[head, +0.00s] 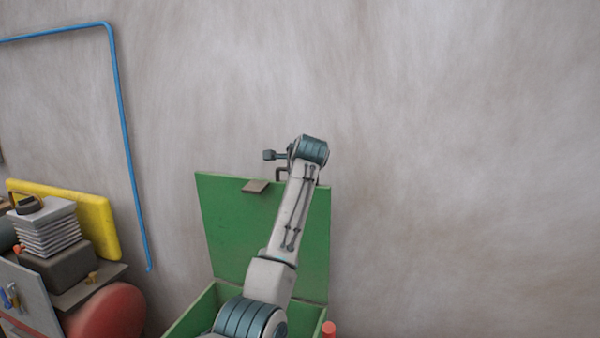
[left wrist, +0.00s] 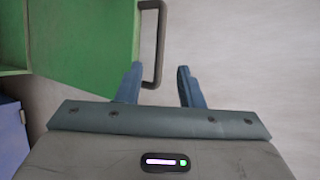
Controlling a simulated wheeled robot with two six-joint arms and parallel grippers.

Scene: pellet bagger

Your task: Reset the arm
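My left arm rises from the bottom of the head view, in front of a green box (head: 190,316) whose lid (head: 228,230) stands open, upright. Its wrist is at the lid's top edge, and the fingers are hidden there. In the left wrist view my left gripper (left wrist: 160,68) is open. The lid (left wrist: 85,40) is at upper left, and its dark handle (left wrist: 160,42) reaches down between the fingertips in the picture. I cannot tell whether they touch. Nothing is clamped. My right gripper is in neither view.
A blue pipe (head: 124,120) runs down the grey wall. The right side is clear up to the wall.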

